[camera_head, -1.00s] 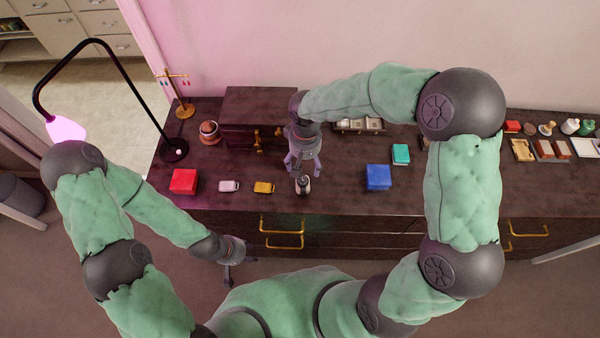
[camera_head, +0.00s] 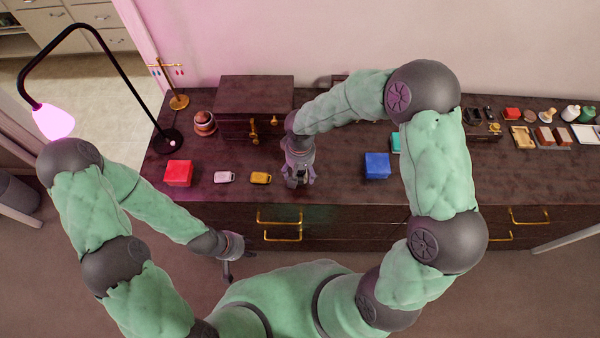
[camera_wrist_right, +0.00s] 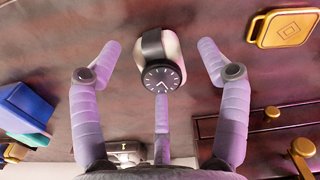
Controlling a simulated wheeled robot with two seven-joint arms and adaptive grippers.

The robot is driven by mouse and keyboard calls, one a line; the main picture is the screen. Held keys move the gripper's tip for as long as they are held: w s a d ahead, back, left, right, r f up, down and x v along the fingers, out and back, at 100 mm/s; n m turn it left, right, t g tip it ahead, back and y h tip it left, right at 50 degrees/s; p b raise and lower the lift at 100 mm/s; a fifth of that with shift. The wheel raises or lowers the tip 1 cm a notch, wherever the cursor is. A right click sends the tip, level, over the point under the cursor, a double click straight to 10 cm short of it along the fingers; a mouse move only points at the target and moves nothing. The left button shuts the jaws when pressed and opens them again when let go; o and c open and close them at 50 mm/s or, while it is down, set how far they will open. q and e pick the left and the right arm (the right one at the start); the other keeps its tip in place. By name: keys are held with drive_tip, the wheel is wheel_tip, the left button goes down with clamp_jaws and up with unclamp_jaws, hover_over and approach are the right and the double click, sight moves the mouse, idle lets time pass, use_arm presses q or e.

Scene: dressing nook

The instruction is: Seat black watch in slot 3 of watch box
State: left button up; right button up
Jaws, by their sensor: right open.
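The black watch (camera_wrist_right: 162,77) has a dark round dial and a black strap around a cream cushion. In the right wrist view it sits on the dark dresser top between my open right fingers (camera_wrist_right: 159,52), with no clear contact. In the head view my right gripper (camera_head: 299,180) is over the dresser's front part and hides most of the watch. My left gripper (camera_head: 230,268) hangs in front of the dresser, and its jaw state is unclear. The watch box is mostly hidden behind my right arm; a pale-cushioned tray (camera_wrist_right: 125,152), possibly it, shows low in the wrist view.
A red box (camera_head: 178,173), a white watch-like item (camera_head: 224,177) and a yellow one (camera_head: 261,178) lie left of the gripper. A blue box (camera_head: 377,166) and a teal box (camera_head: 395,142) are right. A dark chest (camera_head: 254,97) with gold knobs stands behind.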

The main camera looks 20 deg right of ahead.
drive_tip(key=shift+c, duration=0.4)
drive_tip(key=c, duration=1)
drive_tip(key=shift+c, duration=1)
drive_tip(key=shift+s, duration=0.1)
drive_tip(key=shift+c, duration=0.2)
